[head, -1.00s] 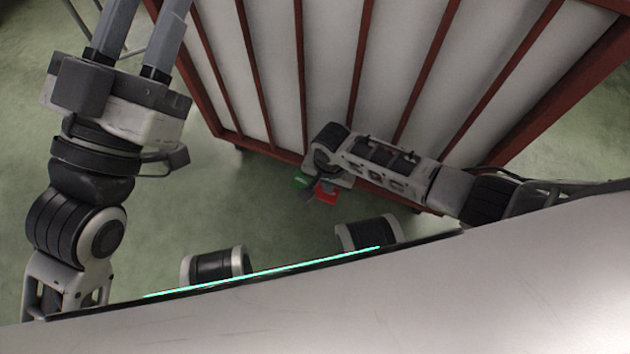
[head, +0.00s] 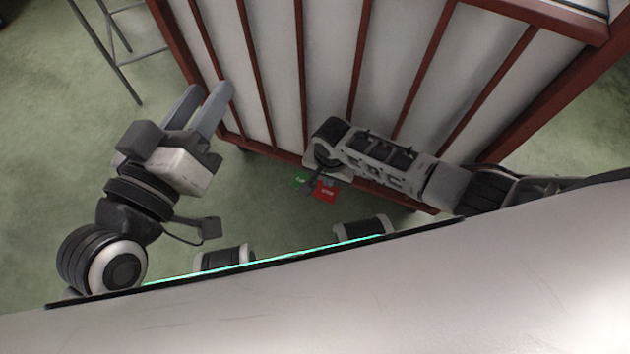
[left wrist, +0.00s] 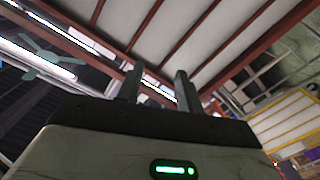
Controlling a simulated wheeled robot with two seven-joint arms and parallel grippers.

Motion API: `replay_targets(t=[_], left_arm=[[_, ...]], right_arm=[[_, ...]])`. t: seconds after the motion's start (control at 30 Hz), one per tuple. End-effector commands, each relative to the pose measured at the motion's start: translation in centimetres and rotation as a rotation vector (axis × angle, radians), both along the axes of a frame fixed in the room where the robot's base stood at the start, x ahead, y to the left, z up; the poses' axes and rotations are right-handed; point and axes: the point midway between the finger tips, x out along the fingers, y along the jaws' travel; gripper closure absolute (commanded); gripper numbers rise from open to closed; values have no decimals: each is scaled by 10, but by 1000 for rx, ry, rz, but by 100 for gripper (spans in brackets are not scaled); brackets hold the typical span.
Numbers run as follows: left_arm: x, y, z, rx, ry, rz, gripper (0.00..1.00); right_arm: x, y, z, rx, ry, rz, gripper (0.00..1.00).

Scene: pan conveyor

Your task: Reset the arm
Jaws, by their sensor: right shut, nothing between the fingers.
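My left gripper (head: 210,92) is at the left in the head view, in front of the red-framed panelled structure (head: 270,70). Its two grey fingers are parallel and apart, with nothing between them. In the left wrist view the fingers (left wrist: 158,78) stand apart with an empty gap. My right arm comes in from the right, folded across the lower structure. Its gripper (head: 311,186) is mostly hidden beneath the wrist; only a small dark part shows near the red and green labels, and it holds nothing visible.
A red label (head: 327,190) and a green label (head: 299,182) show below my right wrist. A grey metal stand (head: 115,55) is at the upper left. Open green floor (head: 50,130) lies left of my left arm.

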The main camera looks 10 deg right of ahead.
Motion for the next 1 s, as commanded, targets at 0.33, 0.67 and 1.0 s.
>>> replay_targets(t=[0.33,0.67,1.0], left_arm=[[-6,1,-10,53,78,2,64],[-6,1,-11,52,77,2,64],[-5,8,15,102,104,29,64]], right_arm=[[0,2,16,4,0,2,100],[-1,4,16,6,1,4,100],[-1,5,62,7,0,5,100]])
